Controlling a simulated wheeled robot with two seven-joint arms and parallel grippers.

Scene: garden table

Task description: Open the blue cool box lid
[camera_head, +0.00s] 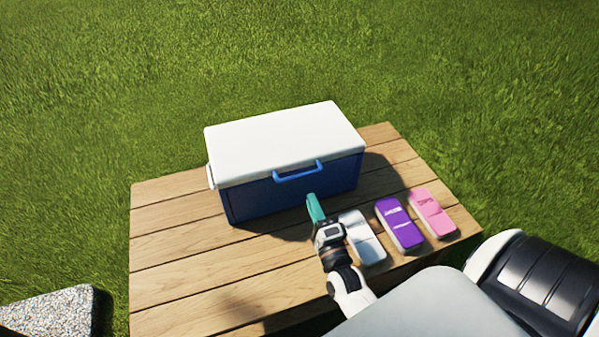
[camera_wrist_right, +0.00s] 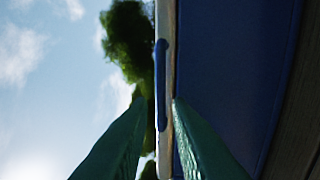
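The blue cool box (camera_head: 290,192) stands on the wooden table with its white lid (camera_head: 285,142) shut. A blue handle (camera_head: 299,172) sits on its front, near the lid's edge. My right gripper (camera_head: 314,207) has teal fingers and is just in front of the box, a little below the handle in the picture. In the right wrist view its fingertips (camera_wrist_right: 158,100) are apart with nothing held. The handle (camera_wrist_right: 161,85) shows there between and beyond the tips, edge-on, beside the blue box wall (camera_wrist_right: 230,80). Whether the fingers touch it is unclear. My left gripper is out of view.
White (camera_head: 362,238), purple (camera_head: 399,224) and pink (camera_head: 433,212) flat packs lie in a row on the wooden table (camera_head: 180,255), right of my right gripper. The table's left part is clear. Grass surrounds it. A speckled stone slab (camera_head: 55,312) is at lower left.

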